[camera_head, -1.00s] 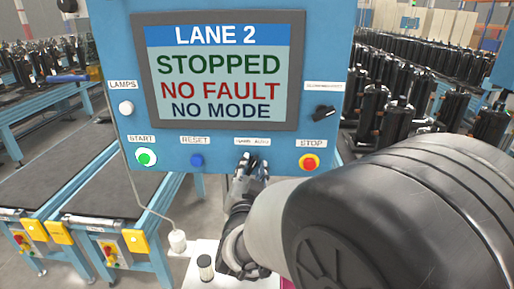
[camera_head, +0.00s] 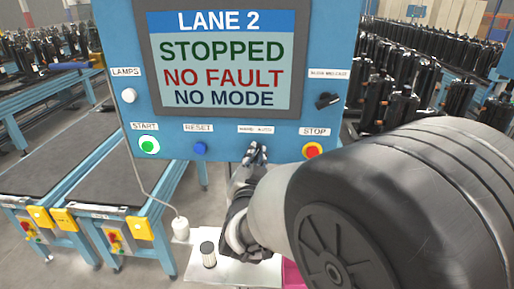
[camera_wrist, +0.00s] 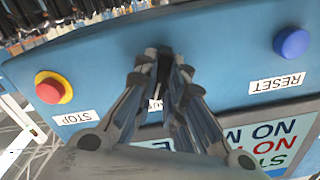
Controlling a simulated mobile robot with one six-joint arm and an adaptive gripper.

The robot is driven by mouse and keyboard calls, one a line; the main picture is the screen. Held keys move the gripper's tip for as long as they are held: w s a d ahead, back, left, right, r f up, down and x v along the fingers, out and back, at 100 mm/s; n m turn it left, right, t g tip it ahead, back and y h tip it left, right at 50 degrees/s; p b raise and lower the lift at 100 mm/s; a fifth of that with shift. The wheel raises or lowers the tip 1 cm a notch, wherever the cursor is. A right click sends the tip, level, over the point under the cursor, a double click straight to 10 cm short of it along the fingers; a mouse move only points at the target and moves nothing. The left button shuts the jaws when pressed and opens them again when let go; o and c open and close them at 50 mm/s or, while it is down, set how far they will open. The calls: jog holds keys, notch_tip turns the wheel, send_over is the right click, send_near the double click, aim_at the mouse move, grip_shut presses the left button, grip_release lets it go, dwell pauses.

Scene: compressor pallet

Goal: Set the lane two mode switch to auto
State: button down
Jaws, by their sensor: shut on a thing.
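The blue control panel (camera_head: 225,150) carries a screen (camera_head: 220,60) reading LANE 2, STOPPED, NO FAULT, NO MODE. The mode switch (camera_wrist: 163,66) is a dark knob between the RESET and STOP buttons, under a label (camera_head: 256,129) that seems to read HAND AUTO. My gripper (camera_head: 256,153) is at the panel's lower edge, shut on this knob. In the wrist view my gripper (camera_wrist: 163,60) has a finger on each side of the knob. The fingers hide most of it, so its turned position cannot be told.
A blue RESET button (camera_head: 200,148) is left of my gripper, a red STOP button (camera_head: 312,150) right. A green START button (camera_head: 149,145), a white lamps button (camera_head: 129,95) and a black selector (camera_head: 327,100) are farther off. Conveyors (camera_head: 55,165) stand behind left.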

jog(key=shift+b, duration=0.3)
jog(key=m+b, duration=0.1)
jog(key=b, duration=0.1)
jog(key=m+b, duration=0.1)
jog(key=b, duration=0.1)
jog(key=shift+f, duration=0.25)
jog(key=shift+r+m+b, duration=0.15)
jog(key=shift+m+b, duration=0.85)
jog(key=shift+b, duration=0.2)
jog(key=shift+r, duration=0.1)
jog(key=c, duration=1.7)
grip_release()
jog(key=shift+o, duration=0.2)
